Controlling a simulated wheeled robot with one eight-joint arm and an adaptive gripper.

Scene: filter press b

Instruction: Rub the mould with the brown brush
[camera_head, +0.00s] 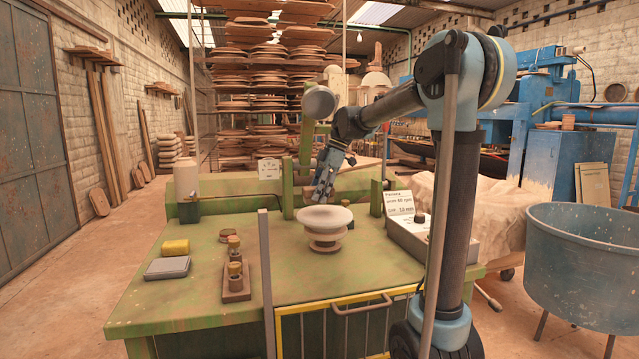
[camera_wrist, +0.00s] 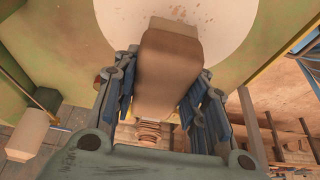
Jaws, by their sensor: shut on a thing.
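The mould (camera_head: 325,218) is a pale round disc on a stepped round stand on the green table. In the wrist view its pale face (camera_wrist: 232,24) fills the top middle, with a few brown specks near the top edge. My gripper (camera_head: 321,196) is just above the mould's back edge, pointing down. In the wrist view my gripper (camera_wrist: 165,100) is shut on a brown block-shaped brush (camera_wrist: 168,75). The brush's paler end lies over the mould's face; I cannot tell whether it touches. The brush is hardly visible in the head view.
A wooden holder (camera_head: 237,292) with small brown-topped pieces stands on the table (camera_head: 190,305) left of the mould. A yellow sponge (camera_head: 175,246) and a grey pad (camera_head: 167,268) lie farther left. A control box (camera_head: 412,235) with a sign stands right. A yellow rail (camera_head: 335,302) edges the front.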

